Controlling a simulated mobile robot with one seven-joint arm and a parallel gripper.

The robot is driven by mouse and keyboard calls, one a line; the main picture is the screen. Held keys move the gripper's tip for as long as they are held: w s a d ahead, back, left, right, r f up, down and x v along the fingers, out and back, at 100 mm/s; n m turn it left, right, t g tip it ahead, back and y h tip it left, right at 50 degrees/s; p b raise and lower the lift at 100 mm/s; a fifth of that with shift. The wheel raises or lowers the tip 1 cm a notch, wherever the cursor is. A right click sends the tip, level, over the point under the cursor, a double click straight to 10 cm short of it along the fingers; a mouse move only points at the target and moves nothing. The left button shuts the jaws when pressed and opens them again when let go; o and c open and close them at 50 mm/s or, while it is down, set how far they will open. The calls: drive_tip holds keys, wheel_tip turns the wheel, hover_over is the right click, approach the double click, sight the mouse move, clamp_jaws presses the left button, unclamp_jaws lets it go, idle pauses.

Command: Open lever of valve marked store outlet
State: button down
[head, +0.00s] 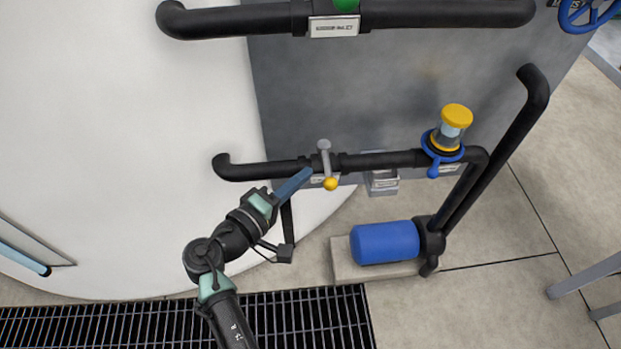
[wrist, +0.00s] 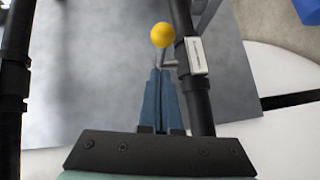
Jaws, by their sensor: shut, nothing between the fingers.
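A valve lever with a grey arm (head: 326,163) and a yellow ball end (head: 330,184) sits on the lower black pipe, crosswise to the pipe in the head view. In the wrist view the yellow ball (wrist: 162,35) is just beyond my fingertips, beside the pipe. A white label plate (wrist: 196,55) is on the pipe beside it; its writing is too small to read. My gripper (head: 308,172) has its blue fingers shut and empty, just left of the lever. In the wrist view the fingertips (wrist: 160,72) are close to the lever's stem; I cannot tell whether they touch.
A sight glass with a yellow cap (head: 457,116) and a blue ring stands on the pipe to the right. A blue motor (head: 385,242) is below. An upper pipe (head: 445,14) runs above. A white tank (head: 120,120) fills the left; a floor grate (head: 310,318) lies in front.

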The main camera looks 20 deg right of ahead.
drive_tip(key=shift+s+d+f, duration=0.1)
drive_tip(key=shift+s+d, duration=0.05)
drive_tip(key=shift+d, duration=0.35)
drive_tip(key=shift+s+d+f, duration=0.1)
drive_tip(key=shift+s+d, duration=0.05)
drive_tip(key=shift+d, duration=0.35)
drive_tip(key=shift+r, duration=0.1)
drive_tip(key=shift+s+d+n+t+y+p, duration=0.2)
drive_tip(key=shift+d+n+t+y+p, duration=0.1)
drive_tip(key=shift+n+t+p, duration=0.15)
